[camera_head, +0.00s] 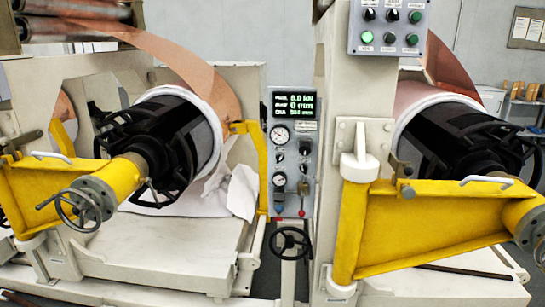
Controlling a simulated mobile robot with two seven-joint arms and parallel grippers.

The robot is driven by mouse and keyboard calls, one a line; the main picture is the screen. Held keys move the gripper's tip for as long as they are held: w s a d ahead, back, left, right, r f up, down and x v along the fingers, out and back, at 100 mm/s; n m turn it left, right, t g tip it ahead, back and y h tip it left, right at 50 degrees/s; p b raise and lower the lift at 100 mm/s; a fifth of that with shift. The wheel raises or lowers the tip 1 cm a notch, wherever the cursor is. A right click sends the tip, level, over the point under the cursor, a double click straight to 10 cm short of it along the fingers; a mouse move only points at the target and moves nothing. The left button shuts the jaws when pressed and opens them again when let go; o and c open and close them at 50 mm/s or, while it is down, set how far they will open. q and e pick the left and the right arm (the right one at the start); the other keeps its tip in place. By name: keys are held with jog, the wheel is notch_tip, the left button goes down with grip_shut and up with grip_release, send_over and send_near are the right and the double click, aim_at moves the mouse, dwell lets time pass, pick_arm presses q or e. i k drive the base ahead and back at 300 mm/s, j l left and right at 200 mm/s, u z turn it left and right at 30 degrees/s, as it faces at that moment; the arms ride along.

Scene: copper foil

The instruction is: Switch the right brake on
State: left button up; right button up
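A grey button box (388,28) is mounted on the machine column at the top right. It carries two rows of small round knobs and buttons, and a green one at its lower left looks lit. A narrow control panel (293,150) stands in the middle, with a green-lettered display (293,103), two round gauges, several dark knobs and small levers with red and blue ends at its bottom. The labels are too small to read, so I cannot tell which control is the right brake. Neither of my grippers is in view.
Yellow swing arms stand at left (75,185) and right (440,225), in front of copper foil rolls on black expanding hubs. A black handwheel (290,242) sits below the middle panel, and another handwheel (78,210) is on the left arm. Shelves with boxes stand at the far right.

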aim_at(279, 158)
jog(key=i+j, duration=0.25)
jog(key=i+j+z, duration=0.15)
jog(key=j, duration=0.25)
jog(key=i+j, duration=0.3)
jog(key=j+z, duration=0.05)
